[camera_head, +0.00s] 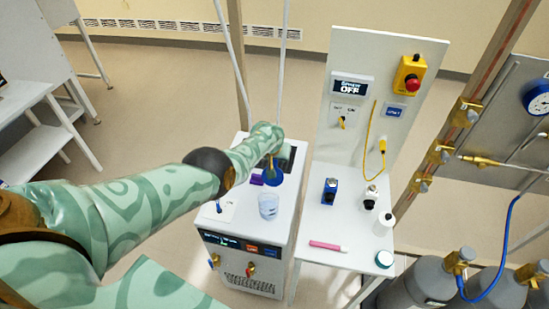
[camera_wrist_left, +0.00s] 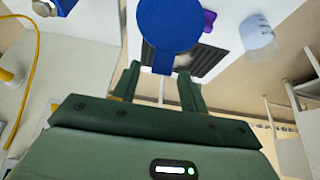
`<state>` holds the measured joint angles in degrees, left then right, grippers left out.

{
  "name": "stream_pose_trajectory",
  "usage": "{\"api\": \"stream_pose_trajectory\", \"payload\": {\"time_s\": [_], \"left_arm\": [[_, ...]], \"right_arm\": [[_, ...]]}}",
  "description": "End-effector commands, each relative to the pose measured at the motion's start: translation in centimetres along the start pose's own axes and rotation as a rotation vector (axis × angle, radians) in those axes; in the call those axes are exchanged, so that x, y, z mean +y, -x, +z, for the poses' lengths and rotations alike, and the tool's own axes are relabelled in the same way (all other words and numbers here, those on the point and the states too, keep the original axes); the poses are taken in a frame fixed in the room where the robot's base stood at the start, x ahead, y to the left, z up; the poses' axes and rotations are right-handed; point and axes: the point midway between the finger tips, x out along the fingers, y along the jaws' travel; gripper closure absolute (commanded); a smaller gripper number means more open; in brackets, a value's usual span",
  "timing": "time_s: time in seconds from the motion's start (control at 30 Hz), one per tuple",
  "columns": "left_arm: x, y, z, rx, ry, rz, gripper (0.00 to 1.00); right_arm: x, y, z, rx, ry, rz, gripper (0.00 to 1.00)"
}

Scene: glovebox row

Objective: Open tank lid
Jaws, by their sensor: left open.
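A round blue lid (camera_head: 270,178) with a tab is at the white tank unit (camera_head: 250,213), partly hidden by my left arm. In the left wrist view the blue lid (camera_wrist_left: 168,22) is large, with its tab between or just in front of the finger tips. My left gripper (camera_wrist_left: 160,76) is open, its two dark green fingers apart. I cannot tell whether the fingers touch the tab. In the head view the left gripper is mostly hidden behind its own forearm. A dark opening or grille (camera_head: 291,157) shows on the unit's top. My right gripper is not in view.
A clear beaker (camera_head: 268,206) and a purple item (camera_head: 256,179) stand close to the lid. The bench to the right (camera_head: 320,257) holds bottles, a blue device (camera_head: 329,190) and a pink pen (camera_head: 327,246). A panel with a red stop button (camera_head: 411,82) rises behind it.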

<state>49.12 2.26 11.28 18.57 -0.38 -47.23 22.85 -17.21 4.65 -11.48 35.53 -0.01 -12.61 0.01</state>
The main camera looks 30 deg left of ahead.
Motion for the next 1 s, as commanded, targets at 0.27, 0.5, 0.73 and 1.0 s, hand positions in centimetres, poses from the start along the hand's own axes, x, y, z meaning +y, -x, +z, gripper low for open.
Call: {"api": "stream_pose_trajectory", "payload": {"time_s": [0.27, 0.5, 0.73, 1.0], "left_arm": [[0.0, 0.2, 0.2, -0.006, -0.001, 0.000, 0.56], [0.1, 3.2, 0.0, -0.008, -0.002, 0.000, 0.56], [0.2, 6.6, 0.0, -0.003, 0.000, 0.002, 0.56], [0.2, 10.1, 0.2, -0.004, 0.000, 0.002, 0.56]], "right_arm": [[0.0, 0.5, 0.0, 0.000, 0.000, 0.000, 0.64], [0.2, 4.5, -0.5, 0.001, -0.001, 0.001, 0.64], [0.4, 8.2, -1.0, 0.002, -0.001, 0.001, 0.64], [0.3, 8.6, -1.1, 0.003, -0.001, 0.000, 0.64]]}}
